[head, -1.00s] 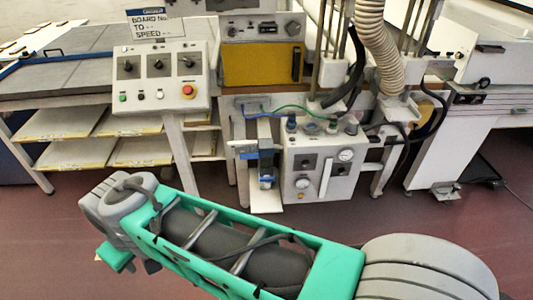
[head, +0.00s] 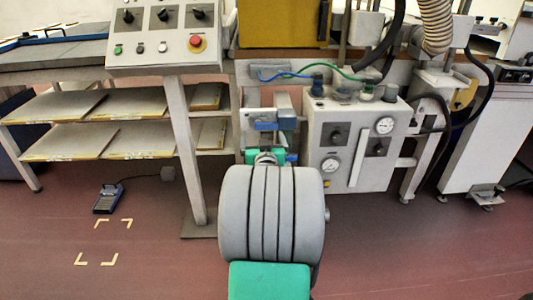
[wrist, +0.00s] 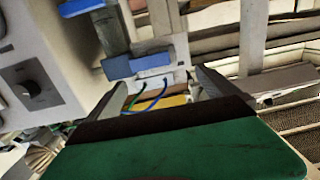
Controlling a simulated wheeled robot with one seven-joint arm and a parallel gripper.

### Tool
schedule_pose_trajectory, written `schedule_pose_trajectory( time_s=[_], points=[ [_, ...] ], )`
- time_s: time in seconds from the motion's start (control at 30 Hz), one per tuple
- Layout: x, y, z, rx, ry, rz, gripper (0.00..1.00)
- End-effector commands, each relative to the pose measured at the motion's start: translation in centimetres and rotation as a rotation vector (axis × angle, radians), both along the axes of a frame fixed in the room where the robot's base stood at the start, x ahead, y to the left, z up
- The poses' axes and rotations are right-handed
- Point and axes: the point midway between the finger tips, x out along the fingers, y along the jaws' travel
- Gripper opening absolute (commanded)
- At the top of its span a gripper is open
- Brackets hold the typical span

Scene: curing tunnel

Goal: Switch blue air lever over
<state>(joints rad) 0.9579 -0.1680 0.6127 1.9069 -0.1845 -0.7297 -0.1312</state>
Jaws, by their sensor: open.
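The blue air lever assembly shows in the head view as blue parts (head: 267,126) on a pale bracket, just left of the white air-control box (head: 355,140). Its lower part is hidden behind my arm. In the wrist view, a blue block (wrist: 138,64) lies just beyond my fingertips, and a second blue end (wrist: 80,7) shows at the top left beside a grey bar. I cannot tell exactly how the lever is turned. My gripper (wrist: 161,79) is open and empty, its fingers pointing towards the blue block. I see no clear contact. In the head view my arm hides most of the gripper.
Blue and green hoses (head: 290,75) run above the lever. A switch panel (head: 165,40) on a post (head: 185,150) stands left. A foot pedal (head: 108,198) lies on open floor at left.

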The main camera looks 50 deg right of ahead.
Motion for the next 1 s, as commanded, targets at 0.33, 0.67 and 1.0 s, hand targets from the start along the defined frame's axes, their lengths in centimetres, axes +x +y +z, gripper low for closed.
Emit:
schedule_pose_trajectory(
  time_s=[0.33, 0.67, 1.0],
  points=[
    [1.8, -4.6, -0.4, -0.032, -0.031, -0.029, 0.98],
    [4.1, -7.2, -0.1, -0.031, -0.03, -0.03, 0.98],
    [4.1, -7.1, -0.1, -0.03, -0.029, -0.03, 0.84]
  ],
)
